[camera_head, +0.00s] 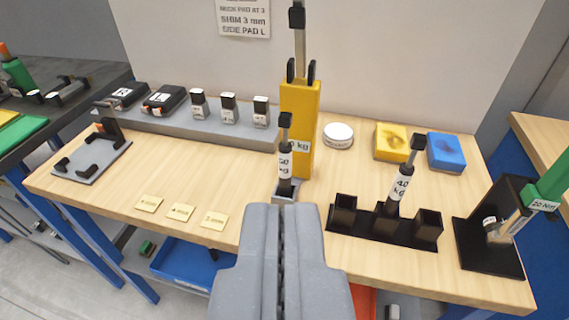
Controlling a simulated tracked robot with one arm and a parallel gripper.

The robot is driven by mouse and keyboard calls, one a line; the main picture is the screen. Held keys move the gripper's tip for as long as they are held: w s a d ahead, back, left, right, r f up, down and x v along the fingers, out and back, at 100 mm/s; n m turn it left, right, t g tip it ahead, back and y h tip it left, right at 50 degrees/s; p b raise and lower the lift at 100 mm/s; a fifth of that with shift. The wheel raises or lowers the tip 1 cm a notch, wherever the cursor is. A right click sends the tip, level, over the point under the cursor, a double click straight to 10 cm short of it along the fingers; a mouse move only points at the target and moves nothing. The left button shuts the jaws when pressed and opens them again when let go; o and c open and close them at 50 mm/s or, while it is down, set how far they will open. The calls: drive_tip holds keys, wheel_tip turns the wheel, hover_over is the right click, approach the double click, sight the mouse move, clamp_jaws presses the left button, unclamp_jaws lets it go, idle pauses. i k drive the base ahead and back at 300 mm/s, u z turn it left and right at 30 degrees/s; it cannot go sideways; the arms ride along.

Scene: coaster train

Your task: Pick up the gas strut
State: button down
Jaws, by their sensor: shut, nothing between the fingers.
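A second gas strut (400,184), labelled 40 kg, leans slightly in the black rack (340,217) to the right. My gripper (284,212) is shut and empty, pointing at the bench from the near side. Its tips appear just below the first strut's foot; I cannot tell whether they touch it. The lower end of the second strut is hidden in the rack.
A white round tin (338,135), a yellow block (391,143) and a blue block (446,152) lie behind the rack. A black stand (490,255) with a green-handled tool is at right. Small plates (180,212) lie at left. A grey shelf (190,124) holds several items.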

sight(286, 119)
drive_tip(key=u, duration=2.25)
drive_tip(key=k, duration=1.3)
drive_tip(key=z, duration=1.65)
drive_tip(key=i, duration=1)
drive_tip(key=u, duration=0.1)
